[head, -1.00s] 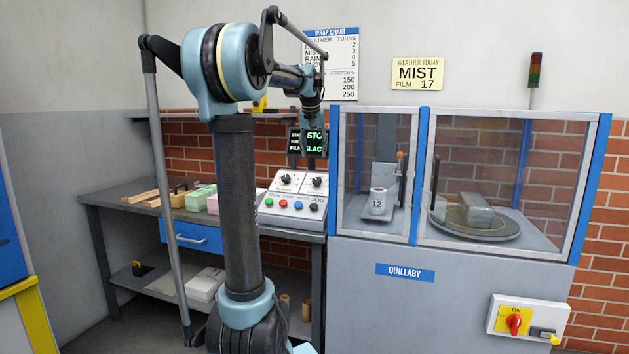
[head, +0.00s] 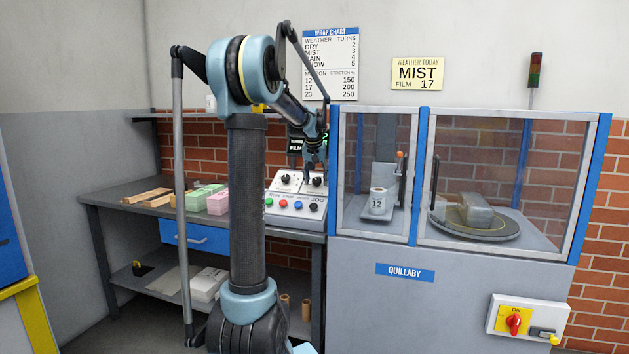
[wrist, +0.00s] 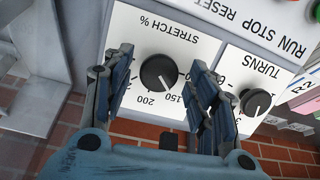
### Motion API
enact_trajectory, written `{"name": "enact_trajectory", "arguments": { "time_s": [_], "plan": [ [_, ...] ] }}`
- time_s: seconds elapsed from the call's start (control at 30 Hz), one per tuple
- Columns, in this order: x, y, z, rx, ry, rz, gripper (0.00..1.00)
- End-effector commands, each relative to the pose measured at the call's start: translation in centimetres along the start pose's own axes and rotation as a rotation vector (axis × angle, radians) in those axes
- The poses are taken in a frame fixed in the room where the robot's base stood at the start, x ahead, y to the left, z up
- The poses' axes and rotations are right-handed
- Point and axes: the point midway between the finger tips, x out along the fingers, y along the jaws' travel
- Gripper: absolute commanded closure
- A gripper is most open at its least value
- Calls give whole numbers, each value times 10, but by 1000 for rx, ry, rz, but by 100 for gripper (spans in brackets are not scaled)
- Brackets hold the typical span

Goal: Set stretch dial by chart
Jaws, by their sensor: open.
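The stretch dial, a round black knob (wrist: 158,72) on a white plate marked STRETCH %, shows upside down in the wrist view. My gripper (wrist: 163,75) is open, with one finger on each side of the knob; contact is unclear. In the head view my gripper (head: 316,168) reaches down to the right knob (head: 317,182) of the control panel. The wrap chart (head: 330,63) on the wall pairs 12 with 150, 17 with 200, 23 with 250. The sign (head: 417,74) reads MIST, FILM 17.
The turns dial (wrist: 254,101) is close beside my gripper. Coloured buttons (head: 298,205) line the panel's lower front. A glazed wrapping machine (head: 420,240) stands right of the panel, with a roll marked 12 (head: 377,201) inside. Pink and green blocks lie on the bench left.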

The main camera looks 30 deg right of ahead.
Motion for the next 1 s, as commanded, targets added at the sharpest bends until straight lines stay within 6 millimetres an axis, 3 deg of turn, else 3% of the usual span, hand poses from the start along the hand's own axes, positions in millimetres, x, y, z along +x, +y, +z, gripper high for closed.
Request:
{"name": "enact_trajectory", "arguments": {
  "time_s": [0.23,0.4,0.43,0.97,1.0],
  "plan": [
    [0,0,0,0,0,0,49],
    [0,0,0,0,0,0,88],
    [0,0,0,0,0,0,90],
    [0,-1,0,49,4,-9,91],
    [0,-1,0,49,4,-9,58]
  ]
}}
